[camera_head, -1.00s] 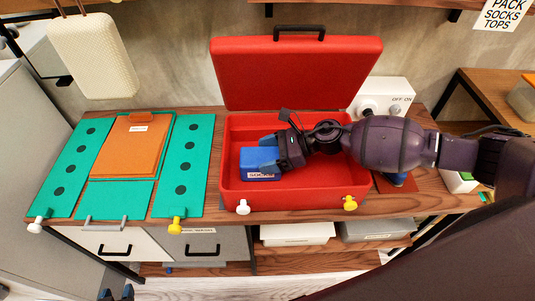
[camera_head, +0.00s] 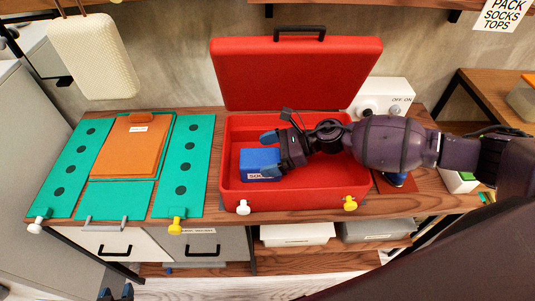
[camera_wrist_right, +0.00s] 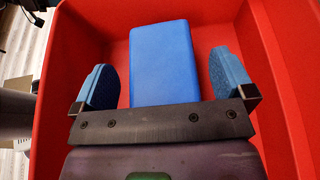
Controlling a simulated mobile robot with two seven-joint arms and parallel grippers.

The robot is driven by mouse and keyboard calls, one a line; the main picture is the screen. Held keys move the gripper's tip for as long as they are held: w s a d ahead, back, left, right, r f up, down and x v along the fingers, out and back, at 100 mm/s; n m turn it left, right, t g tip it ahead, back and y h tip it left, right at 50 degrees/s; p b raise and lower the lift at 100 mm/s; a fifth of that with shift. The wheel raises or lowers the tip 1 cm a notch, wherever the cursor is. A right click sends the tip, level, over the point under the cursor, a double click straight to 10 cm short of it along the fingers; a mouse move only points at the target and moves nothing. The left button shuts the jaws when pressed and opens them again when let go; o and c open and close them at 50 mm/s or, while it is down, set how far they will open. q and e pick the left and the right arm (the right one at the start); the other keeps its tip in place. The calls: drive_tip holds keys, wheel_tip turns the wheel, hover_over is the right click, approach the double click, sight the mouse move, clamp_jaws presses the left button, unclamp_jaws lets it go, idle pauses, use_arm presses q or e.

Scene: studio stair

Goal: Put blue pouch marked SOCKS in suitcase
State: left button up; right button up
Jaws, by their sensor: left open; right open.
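The blue pouch (camera_head: 258,160) lies inside the open red suitcase (camera_head: 297,200), on the left part of its floor; its white label is partly hidden by my gripper. In the right wrist view the pouch (camera_wrist_right: 164,62) lies between the two blue fingers, with a gap on each side. My right gripper (camera_head: 271,152) is open around the pouch, not touching it as far as I see. My left gripper (camera_head: 115,292) shows only at the bottom edge, open and away from the suitcase.
A green organizer (camera_head: 183,165) with an orange clipboard-like piece (camera_head: 128,155) lies left of the suitcase. A white box with a knob (camera_head: 385,95) stands behind right. The suitcase lid (camera_head: 297,75) stands raised. White and yellow latches (camera_head: 243,207) are on its front.

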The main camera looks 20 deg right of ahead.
drive_tip(key=b+v, duration=0.1)
drive_tip(key=v, duration=1)
drive_tip(key=shift+d, duration=0.3)
